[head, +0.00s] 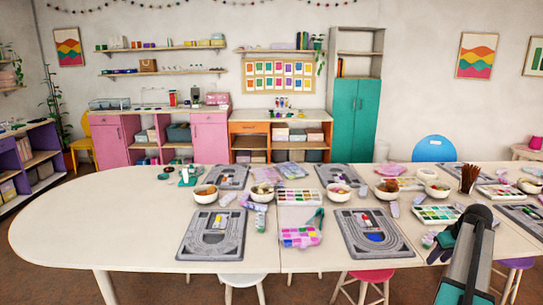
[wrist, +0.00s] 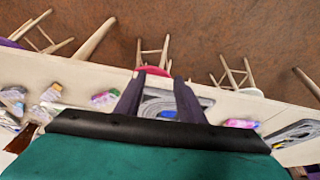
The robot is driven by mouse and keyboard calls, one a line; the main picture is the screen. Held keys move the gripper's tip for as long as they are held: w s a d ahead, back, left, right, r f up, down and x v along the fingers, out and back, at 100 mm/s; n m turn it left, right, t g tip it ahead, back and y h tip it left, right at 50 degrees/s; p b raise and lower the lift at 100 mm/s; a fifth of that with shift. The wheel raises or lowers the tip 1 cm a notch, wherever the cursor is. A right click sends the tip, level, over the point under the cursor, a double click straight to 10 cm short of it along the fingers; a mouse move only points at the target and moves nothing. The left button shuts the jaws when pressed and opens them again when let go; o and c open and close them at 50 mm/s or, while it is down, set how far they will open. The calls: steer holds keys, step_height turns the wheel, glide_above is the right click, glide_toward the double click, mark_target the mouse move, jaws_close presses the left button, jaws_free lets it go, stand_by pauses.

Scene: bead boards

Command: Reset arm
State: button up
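My gripper (wrist: 158,88) shows in the wrist view with its two dark fingers apart and nothing between them. A grey bead board (wrist: 165,103) shows beyond and between the fingers, apart from them as far as I can tell. In the head view my arm stands at the lower right, over the table's front edge. The dark and teal gripper end (head: 438,252) is small there, and its fingertips are hard to make out. A grey bead board (head: 373,234) lies just left of it on the table, and another grey bead board (head: 213,235) lies farther left.
The cream table (head: 90,225) holds bowls (head: 339,191), bead trays (head: 298,197), a pink-lidded box (head: 300,237) and a brown cup of sticks (head: 468,178). Its left end is clear. Stools, one with a red seat (head: 371,275), stand at the front edge.

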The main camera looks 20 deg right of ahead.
steer(key=w+a+f+n+g+y, duration=0.1)
steer(key=w+a+f, duration=0.3)
steer(key=a+f, duration=0.4)
steer(key=w+a+f+n+g+y, duration=0.1)
steer(key=w+a+f+n, duration=0.1)
steer(key=w+a+f, duration=0.6)
steer(key=w+a+f+n+y, duration=0.1)
steer(key=a+f, duration=0.3)
steer(key=a, duration=0.7)
steer(key=s+a+f+n+g+y, duration=0.1)
steer(key=a+f, duration=0.3)
steer(key=a, duration=0.3)
steer(key=s+a+f+g, duration=0.1)
steer(key=a+f, duration=0.4)
steer(key=a, duration=0.2)
steer(key=s+a+f+n+g, duration=0.1)
steer(key=s+a+f+g, duration=0.1)
steer(key=s+a+f, duration=0.55)
steer(key=s+a+f+n+g, duration=0.15)
steer(key=s+a+f, duration=0.3)
steer(key=a, duration=0.65)
steer(key=s+a+f+m+g+h, duration=0.1)
steer(key=s+a+f+m, duration=0.1)
steer(key=s, duration=0.7)
steer(key=s+a+f+m+g+h, duration=0.1)
steer(key=s+a+m, duration=0.1)
steer(key=s, duration=0.7)
steer(key=shift+s+a+f+m+h, duration=0.35)
steer(key=shift+s+a+h, duration=0.05)
